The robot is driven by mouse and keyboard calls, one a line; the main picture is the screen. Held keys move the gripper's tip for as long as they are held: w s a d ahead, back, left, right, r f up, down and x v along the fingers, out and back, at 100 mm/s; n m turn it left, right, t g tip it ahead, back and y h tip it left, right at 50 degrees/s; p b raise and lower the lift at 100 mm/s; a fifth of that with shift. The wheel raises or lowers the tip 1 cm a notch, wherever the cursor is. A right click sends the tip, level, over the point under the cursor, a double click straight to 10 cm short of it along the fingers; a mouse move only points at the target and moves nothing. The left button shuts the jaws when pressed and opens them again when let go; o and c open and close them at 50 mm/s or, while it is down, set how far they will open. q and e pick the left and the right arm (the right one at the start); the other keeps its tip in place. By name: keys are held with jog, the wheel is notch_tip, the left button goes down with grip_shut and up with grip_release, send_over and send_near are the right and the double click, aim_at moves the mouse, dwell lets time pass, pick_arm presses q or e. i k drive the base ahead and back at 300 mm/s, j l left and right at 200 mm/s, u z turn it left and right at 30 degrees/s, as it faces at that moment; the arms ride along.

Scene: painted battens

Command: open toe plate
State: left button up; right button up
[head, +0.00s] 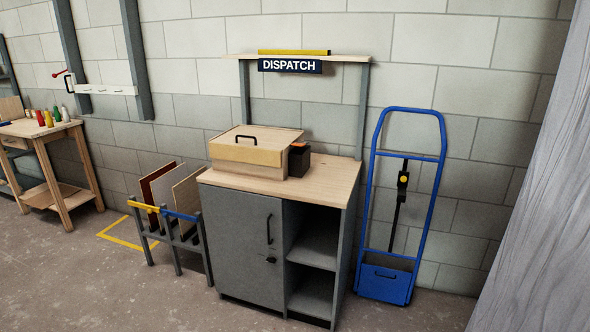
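A blue hand truck (414,158) stands upright against the block wall, right of the dispatch cabinet. Its blue toe plate (384,284) is at the bottom of the frame and looks folded up against it, with a small dark handle (380,274) near its upper edge. A black strap with a yellow-centred buckle (403,179) hangs down the middle of the hand truck. Neither of my grippers shows in the head view.
The grey dispatch cabinet (240,245) stands left of the hand truck, with a lidded wooden box (247,153) on top. A panel rack (178,240) and a workbench (60,165) are further left. A grey surface (545,200) borders the right. Floor before the hand truck looks clear.

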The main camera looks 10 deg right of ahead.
aim_at(382, 284)
jog(key=i+z, duration=0.25)
jog(key=i, duration=0.25)
jog(key=i+z, duration=0.2)
jog(key=i, duration=0.25)
jog(key=i+j+z, duration=0.25)
jog(key=i, duration=0.25)
jog(key=i+j+z, duration=0.2)
jog(key=i, duration=0.25)
jog(key=l, duration=0.1)
